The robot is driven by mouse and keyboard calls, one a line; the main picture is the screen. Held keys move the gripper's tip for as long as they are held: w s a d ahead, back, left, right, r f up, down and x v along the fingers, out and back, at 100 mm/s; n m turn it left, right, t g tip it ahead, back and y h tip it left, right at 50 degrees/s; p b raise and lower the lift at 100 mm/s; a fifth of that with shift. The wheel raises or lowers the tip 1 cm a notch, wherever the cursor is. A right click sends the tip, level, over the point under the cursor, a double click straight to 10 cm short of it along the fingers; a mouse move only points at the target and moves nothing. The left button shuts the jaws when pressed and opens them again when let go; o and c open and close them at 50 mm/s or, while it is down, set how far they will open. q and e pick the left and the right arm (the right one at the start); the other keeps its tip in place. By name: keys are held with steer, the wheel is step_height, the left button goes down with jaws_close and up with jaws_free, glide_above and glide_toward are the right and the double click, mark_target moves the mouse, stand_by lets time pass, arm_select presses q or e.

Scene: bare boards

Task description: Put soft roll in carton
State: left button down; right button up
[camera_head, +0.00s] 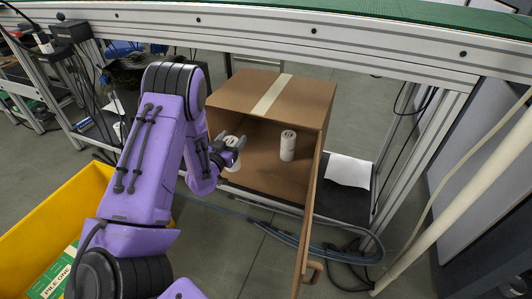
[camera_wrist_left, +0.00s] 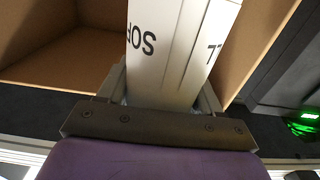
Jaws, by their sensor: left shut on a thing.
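The soft roll (camera_wrist_left: 165,50) is white with dark letters, partly readable as "SOF", and stands between my left gripper's fingers in the left wrist view. My left gripper (camera_head: 236,148) is shut on it at the left side of the carton's opening in the head view, where the held roll (camera_head: 233,165) is partly hidden by the fingers. The brown carton (camera_head: 235,93) lies with its open side toward me and tape along its top. Brown carton walls also show behind the roll in the wrist view (camera_wrist_left: 60,30). My right gripper is not in view.
Another white roll (camera_head: 288,146) stands upright inside the carton, right of my gripper. A yellow bin (camera_head: 40,222) is at the left. A metal conveyor frame (camera_head: 350,45) runs behind and above.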

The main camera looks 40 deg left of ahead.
arm_select(q)
steer(key=b+x, duration=0.6)
steer(key=x, duration=1.2)
step_height(320, 180, down, 7)
steer(key=w+b, duration=0.1)
steer(key=b, duration=0.4)
steer(key=shift+c, duration=0.9)
jaws_free()
steer(key=shift+w, duration=0.15)
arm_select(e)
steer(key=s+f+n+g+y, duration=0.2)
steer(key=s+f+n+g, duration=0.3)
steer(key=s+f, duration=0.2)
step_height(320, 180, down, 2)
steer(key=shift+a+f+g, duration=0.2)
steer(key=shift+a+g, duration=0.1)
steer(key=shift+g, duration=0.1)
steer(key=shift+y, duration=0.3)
